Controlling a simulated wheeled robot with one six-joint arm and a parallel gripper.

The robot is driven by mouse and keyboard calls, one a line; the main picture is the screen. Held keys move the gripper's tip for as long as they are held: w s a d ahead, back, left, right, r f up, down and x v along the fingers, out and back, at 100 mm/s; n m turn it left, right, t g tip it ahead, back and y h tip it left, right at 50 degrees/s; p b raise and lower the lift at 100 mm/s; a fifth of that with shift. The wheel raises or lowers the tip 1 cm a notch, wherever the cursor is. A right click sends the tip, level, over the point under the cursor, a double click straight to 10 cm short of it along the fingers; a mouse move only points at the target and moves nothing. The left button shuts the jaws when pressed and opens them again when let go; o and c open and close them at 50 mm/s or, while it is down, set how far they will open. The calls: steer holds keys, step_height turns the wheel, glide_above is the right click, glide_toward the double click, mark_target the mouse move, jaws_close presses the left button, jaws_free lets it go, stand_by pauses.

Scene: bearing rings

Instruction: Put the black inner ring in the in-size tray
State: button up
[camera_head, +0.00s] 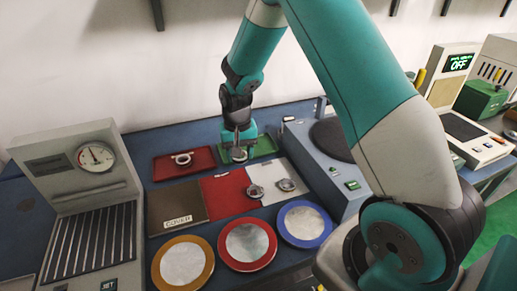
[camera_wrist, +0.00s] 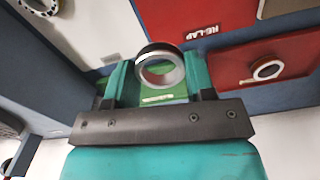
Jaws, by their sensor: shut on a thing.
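My gripper (camera_head: 238,138) points down at the back of the bench and is shut on a ring (camera_head: 239,154). In the wrist view the held ring (camera_wrist: 158,50) has a dark outer edge and a silvery inner face, and sits between the two teal fingertips (camera_wrist: 161,74). A green tray (camera_head: 264,147) lies at and to the right of the gripper in the head view. Its green surface (camera_wrist: 178,90) shows behind the ring in the wrist view. I cannot tell whether the ring touches the tray. The green tray's label is not readable.
In front lie a brown "COVER" panel (camera_head: 165,200), a red panel (camera_head: 228,193) and a pale panel (camera_head: 264,172) with rings. A gauge unit (camera_head: 75,165) stands left.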

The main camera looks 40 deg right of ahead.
steer(key=w+d+r+m, duration=0.1)
steer(key=w+r+m, duration=0.1)
steer(key=m, duration=0.1)
steer(key=w+d+r+m+b, duration=0.1)
steer(key=w+d+r+m, duration=0.1)
steer(key=m, duration=0.1)
steer(key=w+d+r+m+b, duration=0.1)
steer(key=w+m, duration=0.2)
steer(key=shift+d+r+m, duration=0.4)
steer(key=w+d+r+m, duration=0.1)
steer(key=r+m, duration=0.1)
steer(key=m, duration=0.1)
steer(key=d+r+m+b, duration=0.1)
steer(key=d+r+m, duration=0.1)
steer(key=r, duration=0.1)
steer(key=w+d+r+m+b, duration=0.1)
steer(key=r+m, duration=0.1)
steer(key=m, duration=0.1)
steer(key=shift+w+d+r+m, duration=0.15)
steer(key=shift+w+m, duration=0.15)
steer(key=shift+f, duration=0.4)
step_height(320, 180, down, 19)
steer(key=shift+r+p, duration=0.1)
steer(key=shift+p, duration=0.25)
steer(key=o, duration=1)
